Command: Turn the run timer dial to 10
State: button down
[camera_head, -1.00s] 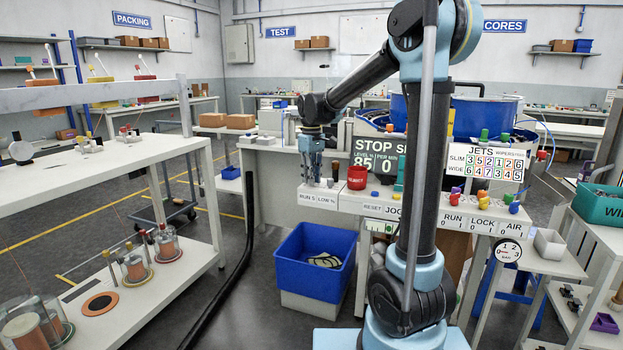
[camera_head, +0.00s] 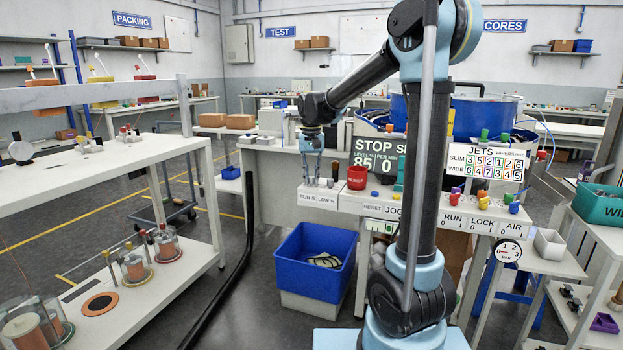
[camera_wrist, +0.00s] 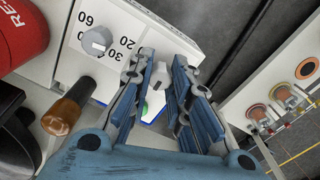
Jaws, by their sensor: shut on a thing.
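The run timer dial (camera_wrist: 158,75) is a small light grey knob on the white panel, between my fingertips in the wrist view. My gripper (camera_wrist: 161,66) is shut on it, with a finger on either side; it also shows in the head view (camera_head: 318,181), pointing down at the panel end above the "RUN S" label (camera_head: 308,198). The fingers hide other marks, and I cannot read where the dial points.
A second grey dial (camera_wrist: 97,40), with 60 and 20 near it, stands close by. A brown-handled lever (camera_wrist: 67,108) and a red pot (camera_head: 357,177) are near. A blue bin (camera_head: 313,262) stands below the panel. A white bench (camera_head: 110,164) is to the left.

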jog(key=shift+w+m, duration=0.15)
jog(key=shift+m, duration=0.25)
jog(key=c, duration=1.5)
grip_release()
jog(key=shift+o, duration=0.2)
notch_tip(320, 180, up, 12)
